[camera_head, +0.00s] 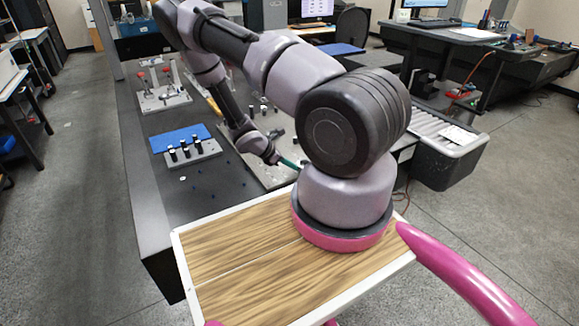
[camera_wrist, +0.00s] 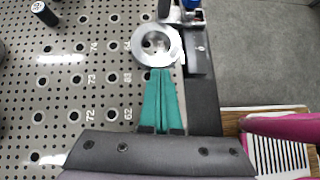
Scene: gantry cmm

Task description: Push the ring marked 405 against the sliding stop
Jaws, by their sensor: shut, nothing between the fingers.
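A silver metal ring (camera_wrist: 137,45) with a pale tag on its right side lies on the perforated plate (camera_wrist: 60,100) in the wrist view. I cannot read a number on it. A dark block (camera_wrist: 200,52) with a metal fitting is right beside the ring; it may be part of the sliding stop. My gripper (camera_wrist: 161,70) has its green fingers shut and empty, with the tips at the ring's near edge. I cannot tell whether they touch it. In the head view my gripper (camera_head: 291,163) is low over the plate, and my arm hides the ring.
A metal and blue fitting (camera_wrist: 185,12) stands beyond the ring. A black cylinder (camera_wrist: 43,12) stands at the far left of the plate. In the head view, a block with several black pegs (camera_head: 195,152) and a blue mat (camera_head: 180,137) lie left of the plate.

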